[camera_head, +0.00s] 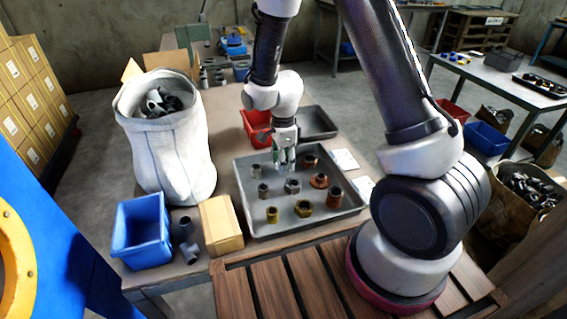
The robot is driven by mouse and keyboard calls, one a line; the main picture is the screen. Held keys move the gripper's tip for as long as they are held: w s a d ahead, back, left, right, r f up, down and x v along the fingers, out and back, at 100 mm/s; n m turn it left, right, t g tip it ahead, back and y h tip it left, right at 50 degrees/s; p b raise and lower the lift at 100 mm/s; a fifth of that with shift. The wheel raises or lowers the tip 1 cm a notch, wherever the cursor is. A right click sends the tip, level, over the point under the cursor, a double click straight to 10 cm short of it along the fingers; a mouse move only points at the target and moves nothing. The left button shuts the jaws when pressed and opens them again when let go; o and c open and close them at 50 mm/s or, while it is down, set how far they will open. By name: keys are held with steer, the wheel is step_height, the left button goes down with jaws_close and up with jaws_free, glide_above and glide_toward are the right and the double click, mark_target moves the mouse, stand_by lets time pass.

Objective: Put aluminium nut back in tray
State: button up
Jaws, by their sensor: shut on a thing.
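My gripper (286,164) points down over the back middle of the grey tray (247,226). It is shut on a small pale metal piece, which I take to be the aluminium nut; the fingers hide most of it. I cannot tell whether the piece touches the tray floor. In the tray, a grey nut (292,186) sits just in front of the gripper. Two small grey fittings stand to the left, copper-brown fittings (320,181) to the right, and a brass nut (303,208) and brass fitting (272,214) at the front.
A white sack (165,150) of dark fittings, a blue bin (142,232) and a cardboard box (221,225) stand left of the tray. A red bin (256,126) and a smaller dark tray (318,122) lie behind it. White papers (345,160) lie at right.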

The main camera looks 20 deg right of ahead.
steer(key=shift+f, duration=0.4)
steer(key=o, duration=1)
steer(key=shift+f, duration=0.1)
steer(key=s+d+r+n+t, duration=0.1)
steer(key=s+d+r+n, duration=0.1)
steer(key=r, duration=0.8)
steer(key=s+d+r+n, duration=0.1)
steer(key=d+r+n, duration=0.15)
steer(key=r, duration=0.85)
steer(key=s+d+r+n+t, duration=0.1)
steer(key=s+d+r+n, duration=0.2)
steer(key=s, duration=0.3)
steer(key=s+d+r+n+t, duration=0.1)
steer(key=s+d+r+n, duration=0.2)
steer(key=s+n, duration=0.3)
steer(key=s+d+r+n+t, duration=0.1)
steer(key=s+d+r+n, duration=0.3)
steer(key=s, duration=0.3)
steer(key=shift+n+v, duration=0.25)
steer(key=shift+v, duration=0.65)
